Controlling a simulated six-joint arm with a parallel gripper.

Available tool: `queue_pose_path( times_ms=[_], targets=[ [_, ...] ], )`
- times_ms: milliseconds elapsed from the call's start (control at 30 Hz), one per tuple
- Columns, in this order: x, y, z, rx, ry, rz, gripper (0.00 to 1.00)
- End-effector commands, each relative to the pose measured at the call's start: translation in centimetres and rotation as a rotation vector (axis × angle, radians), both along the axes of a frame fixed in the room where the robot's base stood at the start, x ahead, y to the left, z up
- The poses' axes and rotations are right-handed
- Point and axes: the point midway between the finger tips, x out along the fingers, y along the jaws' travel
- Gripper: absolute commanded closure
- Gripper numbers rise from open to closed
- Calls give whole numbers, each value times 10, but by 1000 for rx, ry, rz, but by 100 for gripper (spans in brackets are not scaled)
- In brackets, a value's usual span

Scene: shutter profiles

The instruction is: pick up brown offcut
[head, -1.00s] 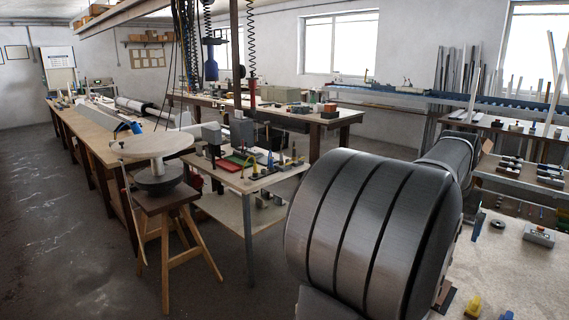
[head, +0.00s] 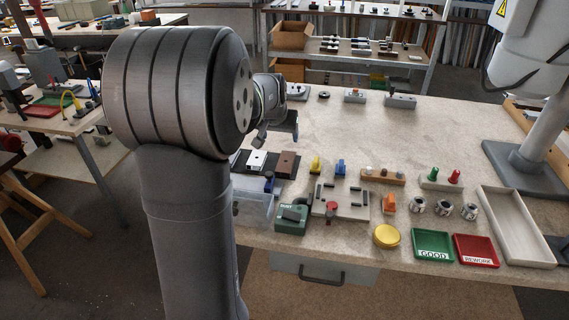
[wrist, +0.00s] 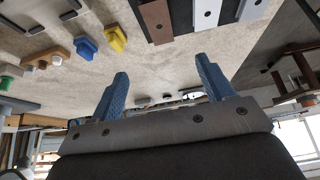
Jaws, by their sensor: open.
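The brown offcut (head: 287,164) is a short flat piece with a small dark hole. It lies on a dark mat (head: 271,172), to the right of a white piece (head: 256,161). In the wrist view the brown offcut (wrist: 157,19) shows at the top, cut by the frame edge, with pale pieces to its right. My gripper (wrist: 163,75) is open, its two blue fingers apart with nothing between them. In the head view my gripper (head: 283,132) is above the bench, on the far side of the offcut and partly hidden by my arm.
Yellow and blue pieces (head: 340,167) stand right of the mat, near a pale fixture (head: 341,198). Green (head: 433,246) and red (head: 476,250) trays and a yellow disc (head: 386,236) lie near the front edge. The bench's middle back is clear.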

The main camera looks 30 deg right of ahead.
Motion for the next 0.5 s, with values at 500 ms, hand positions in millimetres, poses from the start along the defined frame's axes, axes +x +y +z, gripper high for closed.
queue_pose_path(
  times_ms=[500],
  targets=[
    [27, -28, -79, -6, -5, 1, 26]
  ],
)
